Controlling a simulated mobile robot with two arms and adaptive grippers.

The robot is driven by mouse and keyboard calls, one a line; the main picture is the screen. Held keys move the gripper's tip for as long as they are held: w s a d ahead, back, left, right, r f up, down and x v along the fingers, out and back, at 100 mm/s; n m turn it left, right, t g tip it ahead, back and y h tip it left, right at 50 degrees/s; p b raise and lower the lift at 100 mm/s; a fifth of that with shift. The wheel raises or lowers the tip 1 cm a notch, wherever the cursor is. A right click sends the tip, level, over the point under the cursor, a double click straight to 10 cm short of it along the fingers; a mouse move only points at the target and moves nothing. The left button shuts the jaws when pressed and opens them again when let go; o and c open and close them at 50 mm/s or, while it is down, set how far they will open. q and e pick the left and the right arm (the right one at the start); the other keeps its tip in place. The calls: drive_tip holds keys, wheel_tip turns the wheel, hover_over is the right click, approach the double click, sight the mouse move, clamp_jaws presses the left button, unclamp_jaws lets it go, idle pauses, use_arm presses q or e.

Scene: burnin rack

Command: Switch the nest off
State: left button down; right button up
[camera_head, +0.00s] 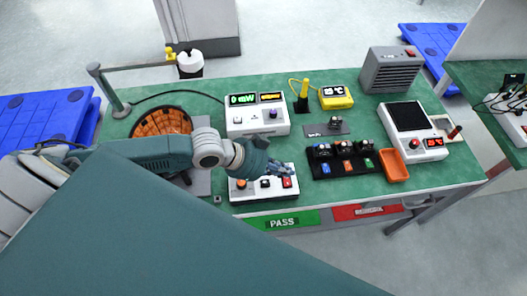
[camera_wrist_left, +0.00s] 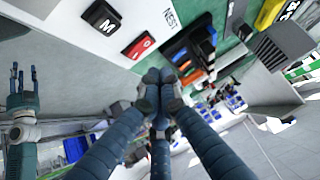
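The white nest control box (camera_head: 262,196) stands at the front edge of the green bench, with an orange knob, a dark button and a red switch (camera_head: 287,183) on top. In the left wrist view the box's panel (camera_wrist_left: 120,30) reads "NEST", with a black "M" button (camera_wrist_left: 102,17) and the red rocker switch (camera_wrist_left: 138,46). My left gripper (camera_head: 284,171) is above the box's right part, close to the red switch. Its fingertips (camera_wrist_left: 158,77) are together and empty; contact cannot be told. My right gripper (camera_wrist_left: 22,80) shows at the left of the wrist view, fingers apart and empty.
A white display unit (camera_head: 257,128) stands behind the box. A black module tray (camera_head: 345,178) and an orange bin (camera_head: 392,165) lie to the right. A round orange-brown nest (camera_head: 160,122) is partly hidden by my left arm.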

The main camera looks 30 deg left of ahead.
use_arm(q)
wheel_tip(320, 180, up, 2)
drive_tip(key=shift+a+r+p, duration=0.1)
drive_tip(key=shift+a+p, duration=0.05)
drive_tip(key=shift+p, duration=0.25)
drive_tip(key=shift+s+a+b, duration=0.25)
drive_tip(key=shift+a+b, duration=0.45)
drive_tip(key=shift+b, duration=0.05)
drive_tip(key=w+b+v, duration=0.1)
drive_tip(key=v, duration=0.7)
drive_tip(key=shift+a, duration=0.25)
use_arm(e)
drive_tip(key=shift+a+f, duration=0.15)
drive_tip(key=shift+f, duration=0.35)
use_arm(q)
drive_tip(key=shift+r, duration=0.15)
use_arm(e)
drive_tip(key=shift+w, duration=0.1)
